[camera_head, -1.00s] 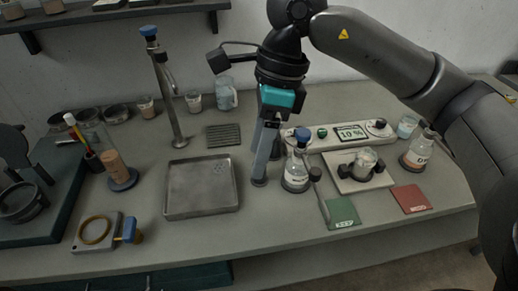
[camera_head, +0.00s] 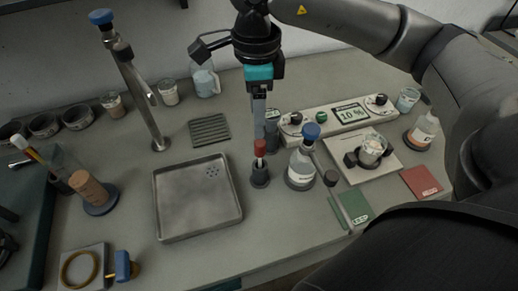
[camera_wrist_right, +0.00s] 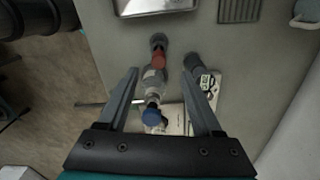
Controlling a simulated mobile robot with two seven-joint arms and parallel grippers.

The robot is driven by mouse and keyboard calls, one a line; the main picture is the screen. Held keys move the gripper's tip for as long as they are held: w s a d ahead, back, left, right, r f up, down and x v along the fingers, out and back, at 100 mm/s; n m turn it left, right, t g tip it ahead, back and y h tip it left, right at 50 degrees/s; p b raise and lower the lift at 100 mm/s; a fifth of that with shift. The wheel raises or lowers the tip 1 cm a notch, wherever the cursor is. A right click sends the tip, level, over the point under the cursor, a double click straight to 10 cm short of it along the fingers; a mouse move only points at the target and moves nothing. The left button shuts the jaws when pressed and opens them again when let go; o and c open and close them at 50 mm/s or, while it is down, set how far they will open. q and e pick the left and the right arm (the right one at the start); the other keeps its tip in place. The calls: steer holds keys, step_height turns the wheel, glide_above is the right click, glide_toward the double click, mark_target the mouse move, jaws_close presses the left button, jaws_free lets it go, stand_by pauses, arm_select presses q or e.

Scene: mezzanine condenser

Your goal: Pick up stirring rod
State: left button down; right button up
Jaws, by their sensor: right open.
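A thin greyish rod with a dark knob (camera_head: 338,200) is right of the blue-capped flask, beside the green card; I cannot tell whether it leans or lies. A thin rod (camera_wrist_right: 95,103) also shows in the right wrist view, left of the flask. A red-topped slim item (camera_head: 260,150) stands in a small dark holder (camera_head: 260,178); I cannot tell which of these is the stirring rod. My right gripper (camera_head: 264,132) is open and empty above and behind the red-topped item. In the wrist view its fingers (camera_wrist_right: 160,72) straddle the red top and flask. My left gripper is out of view.
The blue-capped flask (camera_head: 301,166) stands close right of the red-topped item. A metal tray (camera_head: 197,200) is to its left. A control unit (camera_head: 340,115), a plate with a beaker (camera_head: 372,150) and a tall metal stand (camera_head: 140,95) are around. The bench front is mostly clear.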

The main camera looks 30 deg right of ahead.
mark_target(260, 142)
step_height(260, 142, down, 3)
steer(key=shift+d+f, duration=0.1)
steer(key=shift+f, duration=0.75)
steer(key=f, duration=0.3)
steer(key=shift+s+d+f, duration=0.15)
steer(key=shift+s+f, duration=0.15)
steer(key=shift+f, duration=0.4)
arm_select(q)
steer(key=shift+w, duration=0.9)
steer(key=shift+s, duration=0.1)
arm_select(e)
steer(key=c, duration=0.3)
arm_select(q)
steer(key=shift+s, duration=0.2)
arm_select(e)
jaws_close()
